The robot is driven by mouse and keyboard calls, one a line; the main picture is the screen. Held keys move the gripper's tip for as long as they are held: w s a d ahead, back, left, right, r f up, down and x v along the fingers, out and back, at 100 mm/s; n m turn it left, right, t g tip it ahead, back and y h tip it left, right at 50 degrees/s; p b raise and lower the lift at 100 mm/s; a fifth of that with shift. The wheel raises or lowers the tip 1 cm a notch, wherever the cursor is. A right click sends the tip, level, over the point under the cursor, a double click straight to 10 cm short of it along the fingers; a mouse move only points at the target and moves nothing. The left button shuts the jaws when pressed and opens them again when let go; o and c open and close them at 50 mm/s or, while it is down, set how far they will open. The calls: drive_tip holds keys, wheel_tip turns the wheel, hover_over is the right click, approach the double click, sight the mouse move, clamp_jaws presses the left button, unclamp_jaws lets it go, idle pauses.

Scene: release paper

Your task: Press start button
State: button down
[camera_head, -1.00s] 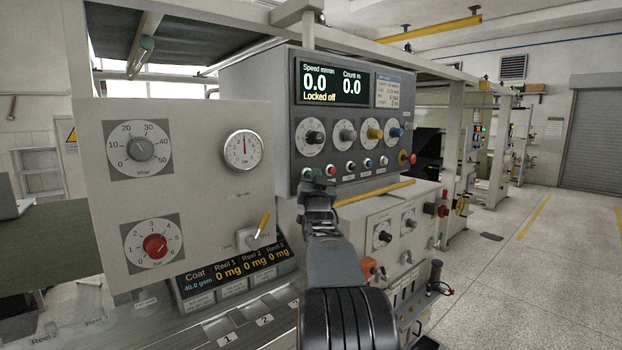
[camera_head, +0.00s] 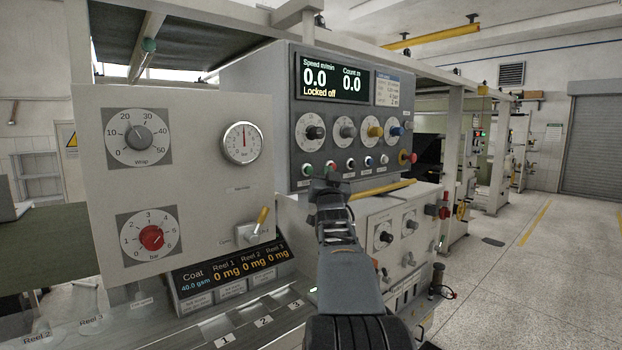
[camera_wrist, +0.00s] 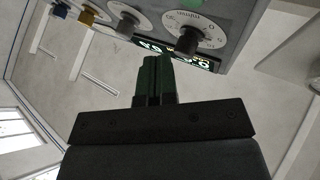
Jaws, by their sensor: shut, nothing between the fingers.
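A green button (camera_head: 307,170) sits at the left end of a row on the grey control panel (camera_head: 295,98). A red button (camera_head: 331,167) is right beside it. I cannot read the small labels under the buttons. My gripper (camera_head: 325,183) is just below these two buttons in the head view, its tips overlapping the panel's lower edge. I cannot tell whether it touches the panel. In the wrist view my gripper (camera_wrist: 153,62) is shut and empty, its dark green fingers pointing towards the panel. The buttons are not clearly visible there.
The display (camera_head: 335,80) reads "Locked off" with speed and count at 0.0. Several knobs (camera_head: 347,131) sit above the buttons, and a red mushroom knob (camera_head: 407,158) sticks out at the right. A yellow bar (camera_head: 382,190) runs below. A gauge panel (camera_head: 185,185) stands at left.

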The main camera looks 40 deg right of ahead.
drive_tip(key=shift+s+b, duration=0.3)
drive_tip(key=shift+s, duration=0.45)
idle(0.5)
wheel_tip(320, 180, down, 12)
drive_tip(key=d+g+y, duration=0.1)
drive_tip(key=g+y, duration=0.2)
drive_tip(key=g, duration=0.2)
drive_tip(key=a+f+n+g+y, duration=0.25)
drive_tip(key=a+f+y, duration=0.35)
drive_tip(key=f, duration=0.5)
drive_tip(key=s+a+f+n+g+y, duration=0.2)
drive_tip(key=s+a+f+n, duration=0.1)
drive_tip(key=a, duration=0.8)
drive_tip(key=s+a+f+n+g+y, duration=0.2)
drive_tip(key=s+a+f, duration=0.4)
drive_tip(key=a, duration=0.5)
drive_tip(key=s+a+f+n+g+y, duration=0.2)
drive_tip(key=s+a+f, duration=0.3)
drive_tip(key=a, duration=0.7)
drive_tip(key=shift+s+n+y, duration=0.4)
drive_tip(key=shift+n+y, duration=0.1)
drive_tip(key=shift+n, duration=0.35)
